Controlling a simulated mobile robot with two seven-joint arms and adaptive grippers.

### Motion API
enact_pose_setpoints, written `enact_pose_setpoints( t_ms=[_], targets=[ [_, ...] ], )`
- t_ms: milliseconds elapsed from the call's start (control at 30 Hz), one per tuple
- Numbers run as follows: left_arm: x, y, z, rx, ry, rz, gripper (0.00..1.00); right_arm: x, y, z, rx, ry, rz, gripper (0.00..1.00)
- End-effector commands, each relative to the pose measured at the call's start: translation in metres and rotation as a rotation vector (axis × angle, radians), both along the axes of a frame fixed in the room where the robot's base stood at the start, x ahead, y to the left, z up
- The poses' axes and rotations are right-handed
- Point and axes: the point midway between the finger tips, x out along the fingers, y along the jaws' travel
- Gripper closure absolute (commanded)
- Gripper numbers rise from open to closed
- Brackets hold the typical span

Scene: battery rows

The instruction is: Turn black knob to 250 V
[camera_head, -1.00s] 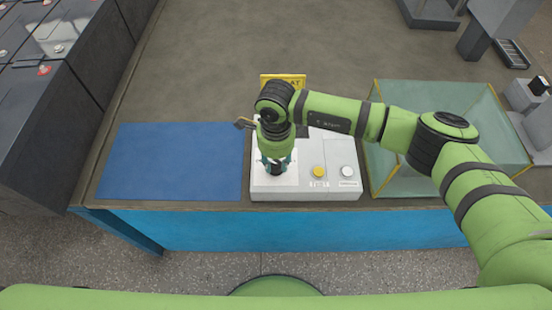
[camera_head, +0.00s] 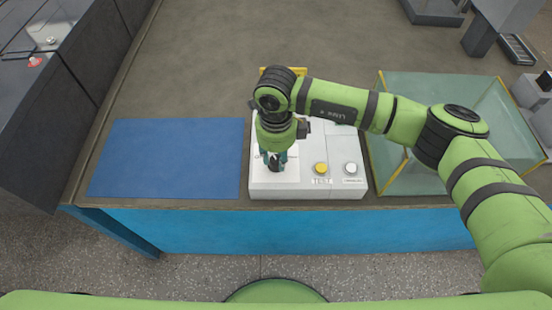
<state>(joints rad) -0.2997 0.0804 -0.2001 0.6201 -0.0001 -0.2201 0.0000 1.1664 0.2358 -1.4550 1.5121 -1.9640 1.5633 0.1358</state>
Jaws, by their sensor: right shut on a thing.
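A light grey control box (camera_head: 305,190) stands near the table's front edge. The black knob (camera_head: 275,166) is on the left part of its top, mostly hidden by my gripper. My right gripper (camera_head: 274,160) points down from above and is shut on the knob. The scale marks around the knob are too small and too covered to read, so I cannot tell which value it points to. My left gripper is not in view.
A yellow button (camera_head: 321,168) and a white button (camera_head: 351,168) sit right of the knob. A blue mat (camera_head: 165,160) lies left of the box. A clear yellow-edged bin (camera_head: 440,115) stands right. A yellow sign behind is mostly hidden.

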Motion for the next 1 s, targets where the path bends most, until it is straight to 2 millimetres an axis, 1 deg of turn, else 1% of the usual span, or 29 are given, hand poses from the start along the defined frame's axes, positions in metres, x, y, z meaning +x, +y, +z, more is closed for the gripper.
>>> enact_pose_setpoints(
  t_ms=[33, 100, 300, 500, 700, 1000],
  targets=[
    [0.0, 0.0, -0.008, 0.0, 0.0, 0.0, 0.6, 0.001, 0.0, -0.004, 0.0, -0.001, -0.046, 1.0],
    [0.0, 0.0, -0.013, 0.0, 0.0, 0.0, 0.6, 0.0, -0.001, -0.004, 0.0, -0.001, -0.11, 1.0],
    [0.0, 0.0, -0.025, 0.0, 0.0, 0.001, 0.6, 0.0, -0.001, -0.003, 0.0, -0.001, -0.279, 1.0],
    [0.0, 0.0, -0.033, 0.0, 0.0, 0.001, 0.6, 0.0, -0.001, -0.002, 0.0, 0.0, -0.407, 1.0],
    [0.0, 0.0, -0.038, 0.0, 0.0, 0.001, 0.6, 0.0, -0.001, -0.001, -0.001, 0.0, -0.488, 1.0],
    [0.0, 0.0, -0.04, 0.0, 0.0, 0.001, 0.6, 0.0, -0.001, 0.0, -0.002, 0.001, -0.53, 1.0]
  ],
)
